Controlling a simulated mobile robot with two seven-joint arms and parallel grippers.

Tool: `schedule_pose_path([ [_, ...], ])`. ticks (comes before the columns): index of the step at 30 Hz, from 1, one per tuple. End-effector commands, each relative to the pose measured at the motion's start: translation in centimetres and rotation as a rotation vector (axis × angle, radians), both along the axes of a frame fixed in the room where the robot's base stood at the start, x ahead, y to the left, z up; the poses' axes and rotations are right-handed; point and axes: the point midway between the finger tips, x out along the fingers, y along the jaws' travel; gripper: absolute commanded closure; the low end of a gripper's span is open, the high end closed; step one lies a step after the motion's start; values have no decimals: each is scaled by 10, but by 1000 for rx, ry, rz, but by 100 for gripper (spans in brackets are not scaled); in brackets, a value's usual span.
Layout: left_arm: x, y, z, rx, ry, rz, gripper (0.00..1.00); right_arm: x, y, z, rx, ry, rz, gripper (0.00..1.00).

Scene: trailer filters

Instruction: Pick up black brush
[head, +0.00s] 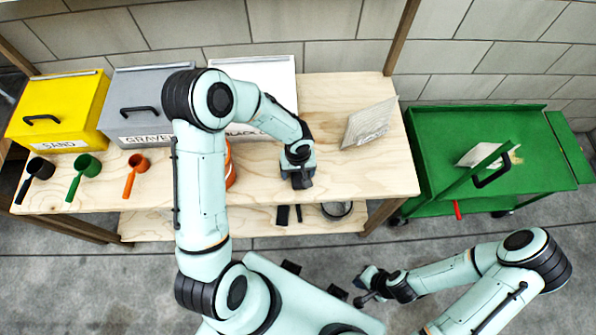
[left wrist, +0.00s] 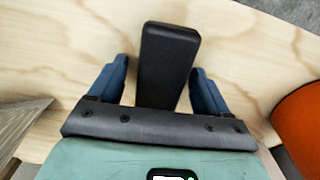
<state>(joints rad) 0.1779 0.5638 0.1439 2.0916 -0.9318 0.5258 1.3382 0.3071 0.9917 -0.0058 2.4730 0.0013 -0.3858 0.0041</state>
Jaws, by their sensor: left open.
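The black brush (left wrist: 168,55) lies on the light wood bench top in the left wrist view. Only a flat, rounded black block of it shows, and its near end runs under my gripper. My left gripper (left wrist: 160,88) is open, with one blue finger on each side of the brush and a gap to both. In the head view my left gripper (head: 298,180) is low over the bench near its front edge and hides the brush. My right gripper (head: 368,286) is away from the bench, over the floor; its jaw opening is too small to read.
An orange bucket (left wrist: 300,125) stands close on one side of my left gripper, and a paper bag (head: 369,124) on the other. Yellow (head: 60,98), grey and white bins line the back left, with several scoops in front. A green cart (head: 440,165) stands right.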

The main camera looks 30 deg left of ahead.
Motion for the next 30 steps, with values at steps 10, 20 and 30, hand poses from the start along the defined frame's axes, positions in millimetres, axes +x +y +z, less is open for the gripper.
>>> schedule_pose_path([
  [10, 0, 0, 1, 1, -1, 1, 80, 0, 0, 0, 0, 0, 0, 100],
  [20, 1, 0, 4, 0, -2, 1, 80, 0, 0, 1, 0, 0, 0, 100],
  [30, 3, 1, 53, 2, -10, 2, 80, 7, 0, 9, 0, -8, 0, 100],
])
